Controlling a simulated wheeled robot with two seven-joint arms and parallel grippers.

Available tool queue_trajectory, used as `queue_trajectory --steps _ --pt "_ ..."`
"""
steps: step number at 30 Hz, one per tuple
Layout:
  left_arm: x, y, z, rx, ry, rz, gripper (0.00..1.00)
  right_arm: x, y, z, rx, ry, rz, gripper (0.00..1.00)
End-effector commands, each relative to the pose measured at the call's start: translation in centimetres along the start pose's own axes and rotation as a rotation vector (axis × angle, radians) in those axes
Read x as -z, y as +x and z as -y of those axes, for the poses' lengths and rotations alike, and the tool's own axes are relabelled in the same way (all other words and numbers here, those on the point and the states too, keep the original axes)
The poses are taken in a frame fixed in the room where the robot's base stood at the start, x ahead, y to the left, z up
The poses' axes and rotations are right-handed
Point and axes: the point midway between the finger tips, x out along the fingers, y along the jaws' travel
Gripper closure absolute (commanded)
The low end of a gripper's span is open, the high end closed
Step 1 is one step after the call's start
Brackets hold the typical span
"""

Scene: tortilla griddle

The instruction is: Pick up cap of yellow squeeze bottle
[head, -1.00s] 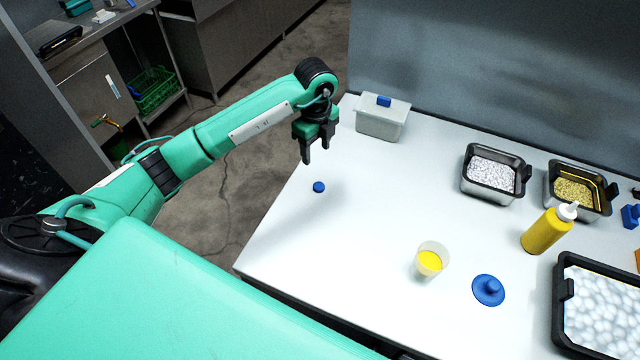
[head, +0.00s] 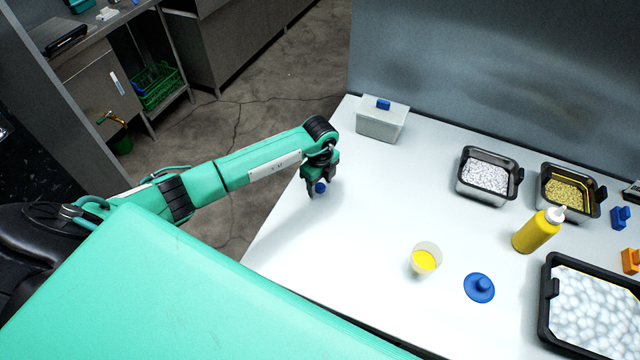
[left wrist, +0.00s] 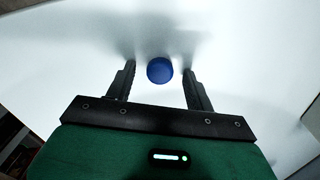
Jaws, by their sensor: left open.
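A small round blue cap (head: 320,188) lies on the white table near its left edge. My left gripper (head: 321,191) is open and low over the table, with its fingers on either side of the cap. In the left wrist view the blue cap (left wrist: 160,70) sits between the fingertips of the open gripper (left wrist: 159,72), with gaps showing on both sides. The yellow squeeze bottle (head: 536,232) stands at the right with a white top on it. My right gripper is not in view.
A lidded grey container (head: 382,122) stands behind the gripper. A cup with yellow contents (head: 425,260) and a blue lid-like disc (head: 479,287) are toward the front. Filled trays (head: 487,178) stand at the right. The table around the cap is clear.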

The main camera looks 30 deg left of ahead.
Motion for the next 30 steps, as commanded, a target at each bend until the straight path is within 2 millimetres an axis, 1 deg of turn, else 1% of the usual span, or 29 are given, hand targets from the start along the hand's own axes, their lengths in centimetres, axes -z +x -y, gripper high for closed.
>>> queue_trajectory --steps 6,7,11,12,14,25,30 --pt "-0.01 0.17 0.01 0.001 0.0 0.001 0.46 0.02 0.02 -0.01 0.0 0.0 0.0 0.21" --pt "-0.01 0.17 0.01 0.001 0.0 0.0 0.48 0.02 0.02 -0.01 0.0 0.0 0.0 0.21" --pt "-0.01 0.15 0.0 0.0 0.0 0.0 0.73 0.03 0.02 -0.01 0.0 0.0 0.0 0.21" --pt "-0.01 0.15 0.0 0.0 0.0 0.0 0.81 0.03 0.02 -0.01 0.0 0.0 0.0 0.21" --pt "-0.01 0.14 0.0 0.0 0.0 0.0 0.93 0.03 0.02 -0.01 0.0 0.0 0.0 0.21" --pt "-0.02 0.06 0.01 0.001 0.0 0.0 0.94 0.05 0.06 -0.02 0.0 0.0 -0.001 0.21" --pt "-0.02 -0.81 0.06 0.002 0.001 0.0 0.94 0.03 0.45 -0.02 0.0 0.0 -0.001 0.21"
